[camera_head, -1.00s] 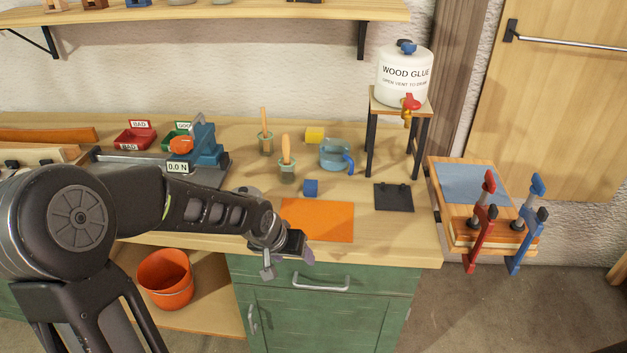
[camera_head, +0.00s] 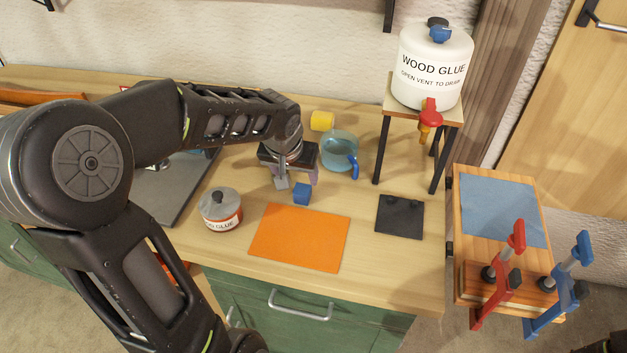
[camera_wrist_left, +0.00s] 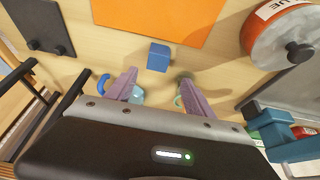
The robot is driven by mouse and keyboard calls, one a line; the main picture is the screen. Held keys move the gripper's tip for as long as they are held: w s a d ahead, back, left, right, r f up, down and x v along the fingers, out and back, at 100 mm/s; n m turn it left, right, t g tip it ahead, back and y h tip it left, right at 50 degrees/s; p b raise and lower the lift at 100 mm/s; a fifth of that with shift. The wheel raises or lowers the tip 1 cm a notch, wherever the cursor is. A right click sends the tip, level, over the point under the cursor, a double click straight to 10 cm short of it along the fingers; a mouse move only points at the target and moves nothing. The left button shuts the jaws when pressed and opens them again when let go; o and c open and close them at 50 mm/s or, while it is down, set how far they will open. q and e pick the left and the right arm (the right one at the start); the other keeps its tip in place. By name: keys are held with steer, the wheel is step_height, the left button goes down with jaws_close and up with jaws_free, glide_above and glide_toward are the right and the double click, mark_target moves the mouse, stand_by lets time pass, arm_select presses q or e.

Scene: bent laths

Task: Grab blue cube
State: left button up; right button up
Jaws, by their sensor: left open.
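The small blue cube (camera_head: 301,194) sits on the wooden bench, just behind the orange mat. My left gripper (camera_head: 297,181) is over the bench just behind the cube, its two fingers apart and empty. In the left wrist view the blue cube (camera_wrist_left: 158,57) lies ahead of the open fingertips (camera_wrist_left: 160,78), roughly midway between them. The cube is outside the jaws; whether a fingertip touches it I cannot tell. My right gripper is not in view.
The orange mat (camera_head: 299,238) lies flat in front of the cube. A glue tin (camera_head: 221,210) stands to the left, a clear blue-handled jug (camera_head: 341,152) behind right, and a yellow block (camera_head: 322,121) farther back. A dark plate (camera_head: 399,217) lies right.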

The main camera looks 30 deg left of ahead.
mark_target(302, 187)
arm_select(q)
steer(key=shift+s, duration=0.2)
steer(key=shift+x, duration=1.25)
steer(key=shift+w, duration=0.1)
steer(key=shift+d+p+x, duration=0.15)
steer(key=shift+x, duration=1.15)
steer(key=shift+d+p+x, duration=0.15)
steer(key=shift+x, duration=1.2)
jaws_close()
